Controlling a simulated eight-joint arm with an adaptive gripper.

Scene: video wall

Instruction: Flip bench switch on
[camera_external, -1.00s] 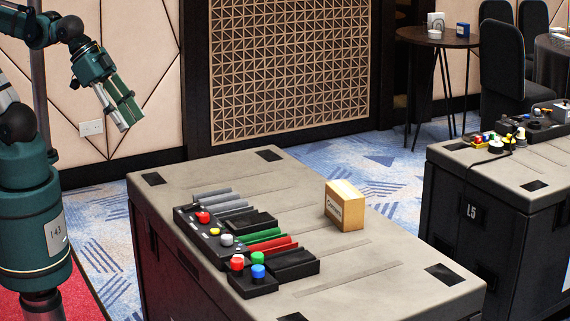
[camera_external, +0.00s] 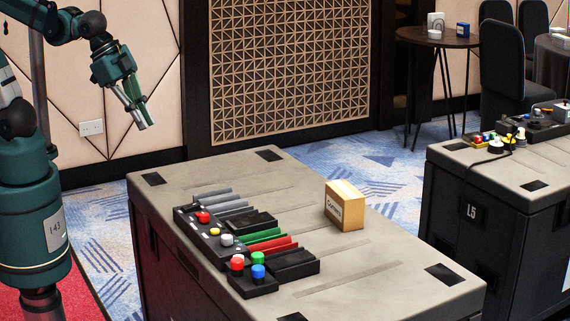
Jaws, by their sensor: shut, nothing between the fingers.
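My gripper (camera_external: 141,125) is shut and empty, in the air behind and to the left of the near bench, with its fingers pointing down and right. The bench (camera_external: 330,270) has a grey top and dark sides. A black control panel (camera_external: 209,242) lies along its left side, with a red button (camera_external: 202,217), a yellow button (camera_external: 215,231) and a grey knob (camera_external: 227,240). A black box (camera_external: 262,288) at its front end carries red, green and blue knobs. I cannot tell which of these is the bench switch or how it is set. My gripper is well clear of all of them.
Grey, green and red bars (camera_external: 270,243) and black blocks (camera_external: 292,265) lie right of the panel. A tan box (camera_external: 345,207) stands mid-bench; the bench's right side is mostly clear. A second bench (camera_external: 470,160) with equipment stands at right.

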